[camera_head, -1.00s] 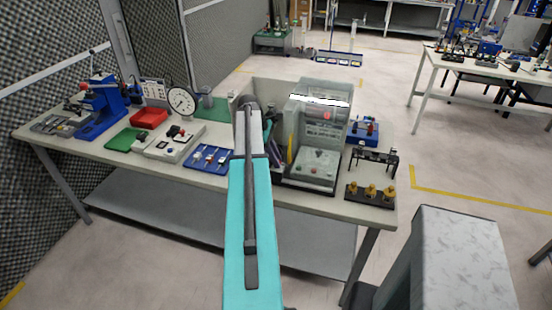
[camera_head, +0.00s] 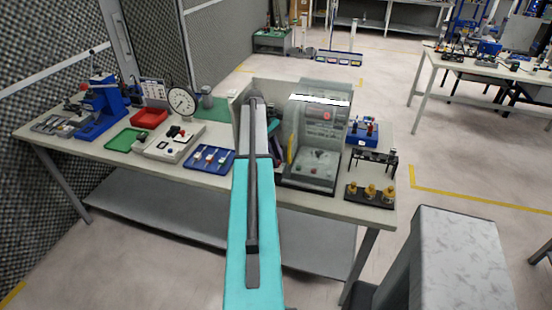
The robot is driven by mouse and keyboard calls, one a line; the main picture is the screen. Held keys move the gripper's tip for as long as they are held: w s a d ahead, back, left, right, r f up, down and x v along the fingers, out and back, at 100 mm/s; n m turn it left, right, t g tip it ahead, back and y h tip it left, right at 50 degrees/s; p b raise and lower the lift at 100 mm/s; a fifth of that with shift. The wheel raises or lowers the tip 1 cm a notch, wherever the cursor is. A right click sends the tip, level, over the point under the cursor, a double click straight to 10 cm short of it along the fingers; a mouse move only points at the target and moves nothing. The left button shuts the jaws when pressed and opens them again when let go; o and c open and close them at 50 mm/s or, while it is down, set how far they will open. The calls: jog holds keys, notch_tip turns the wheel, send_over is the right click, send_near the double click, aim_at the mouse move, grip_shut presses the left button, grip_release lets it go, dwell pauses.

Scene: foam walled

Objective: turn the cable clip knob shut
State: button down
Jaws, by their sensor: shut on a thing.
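My teal and grey arm (camera_head: 255,215) reaches from the bottom of the head view up over the workbench. Its far end is at a grey-walled open box at the bench's back edge, left of a clear-covered machine. My gripper is hidden behind my own arm and the box area, so I cannot see its fingers or what is between them. I cannot pick out the cable clip knob; it is hidden or too small to tell.
The clear-covered machine (camera_head: 316,140) stands close right of my arm. A blue tray (camera_head: 210,158) with small parts lies left. A black stand with brass knobs (camera_head: 370,193) sits at the bench's right front. A dial gauge (camera_head: 182,103) stands farther left.

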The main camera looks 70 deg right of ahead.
jog(key=c, duration=1.5)
grip_release()
jog(key=shift+c, duration=0.2)
jog(key=b+v, duration=0.4)
jog(key=v, duration=0.8)
